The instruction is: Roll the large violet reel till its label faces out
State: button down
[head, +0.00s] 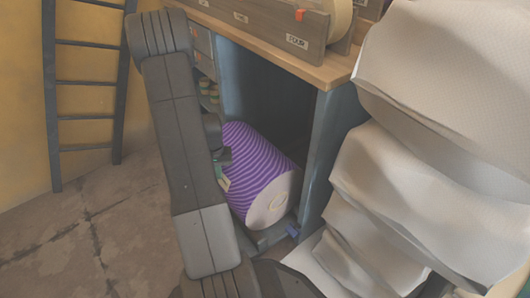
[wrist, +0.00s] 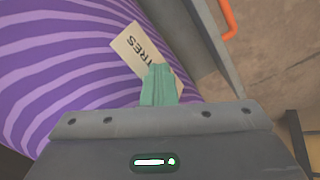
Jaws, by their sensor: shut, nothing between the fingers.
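The large violet reel (head: 262,165) lies on its side in the open bay under the workbench, its pale round end towards the front right. It has lighter stripes and fills the left of the wrist view (wrist: 60,60). Its cream label (wrist: 130,48), with dark letters partly hidden, is on the curved side, right in front of my fingers. My gripper (wrist: 160,72) is shut and empty, its teal fingertips over the label's lower part. I cannot tell whether they touch the reel. In the head view my arm hides the reel's left side and most of the gripper (head: 222,165).
The blue-grey bench (head: 340,130) has a wooden top and walls on both sides of the bay. Pale stacked sacks (head: 410,190) crowd the right. A ladder (head: 85,95) leans at the left wall. The floor (head: 80,225) at left is clear. An orange handle (wrist: 228,20) shows in the wrist view.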

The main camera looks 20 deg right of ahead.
notch_tip(320, 180, up, 7)
jog(key=a+p, duration=0.2)
jog(key=p, duration=0.3)
jog(key=shift+s, duration=0.35)
jog(key=shift+f, duration=0.1)
dwell(0.3)
jog(key=f+b, duration=0.1)
jog(key=f, duration=0.1)
jog(key=d+f+b, duration=0.1)
jog(key=f+b, duration=0.1)
jog(key=d+f+b, duration=0.1)
jog(key=f+b, duration=0.1)
jog(key=f, duration=0.1)
jog(key=shift+w, duration=0.4)
jog(key=shift+r, duration=0.2)
